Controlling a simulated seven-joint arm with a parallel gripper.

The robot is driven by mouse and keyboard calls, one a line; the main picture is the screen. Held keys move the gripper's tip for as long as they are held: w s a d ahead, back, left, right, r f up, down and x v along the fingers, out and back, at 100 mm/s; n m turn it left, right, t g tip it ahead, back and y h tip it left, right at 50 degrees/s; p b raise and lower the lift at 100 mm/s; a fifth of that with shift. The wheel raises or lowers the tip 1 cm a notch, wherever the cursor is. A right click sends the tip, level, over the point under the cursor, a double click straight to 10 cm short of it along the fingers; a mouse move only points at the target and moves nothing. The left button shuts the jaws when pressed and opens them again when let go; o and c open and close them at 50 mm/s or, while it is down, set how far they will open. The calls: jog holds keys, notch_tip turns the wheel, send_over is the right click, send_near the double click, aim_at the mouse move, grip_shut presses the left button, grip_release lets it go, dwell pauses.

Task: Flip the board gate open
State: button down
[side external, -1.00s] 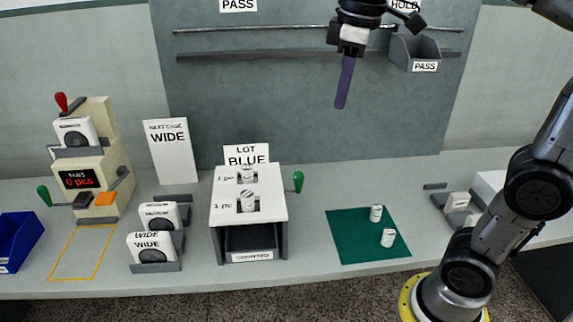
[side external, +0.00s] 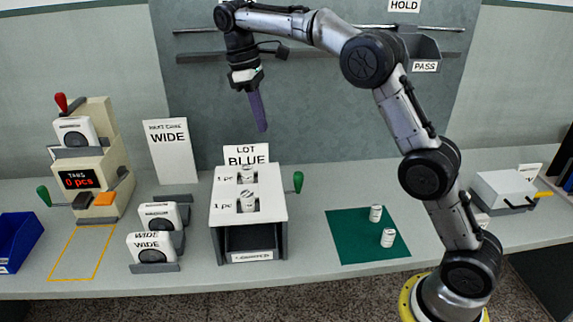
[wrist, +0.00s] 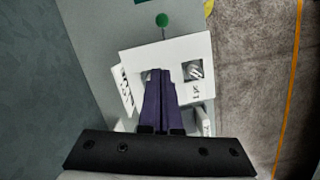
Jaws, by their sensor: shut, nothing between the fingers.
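The white counting board (side external: 222,206) stands mid-table below the LOT BLUE sign, with a spindle in each of its two "1 pc" pockets. A green-knobbed lever (side external: 298,182) sticks up at its right side; the gate itself I cannot make out. My gripper (side external: 263,130), with long purple fingers, is shut and empty, in the air above and behind the board. In the wrist view the fingertips (wrist: 161,72) overlap the white board (wrist: 140,52), hiding part of it; one spindle (wrist: 194,70) shows beside them and the green knob (wrist: 162,20) lies beyond.
A beige tabs machine (side external: 108,170) with red and green knobs stands at left, near a blue bin (side external: 18,240) and WIDE blocks (side external: 152,247). A green mat (side external: 345,245) with two spindles lies right of the board. A grey PASS bin (side external: 415,50) hangs on the back panel.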

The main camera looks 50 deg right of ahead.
jog(key=shift+f, duration=0.25)
send_over(281, 185)
jog(key=w, duration=0.2)
jog(key=f, duration=0.6)
jog(key=a+f, duration=0.1)
jog(key=f, duration=0.3)
jog(key=shift+s, duration=0.1)
jog(key=shift+s+d+f, duration=0.15)
jog(key=shift+s+d, duration=0.1)
jog(key=shift+s, duration=0.2)
jog(key=shift+s+d+f, duration=0.1)
jog(key=shift+s+d, duration=0.15)
jog(key=shift+s, duration=0.2)
jog(key=shift+s+d+f, duration=0.3)
jog(key=shift+s+d, duration=0.05)
jog(key=shift+s, duration=0.3)
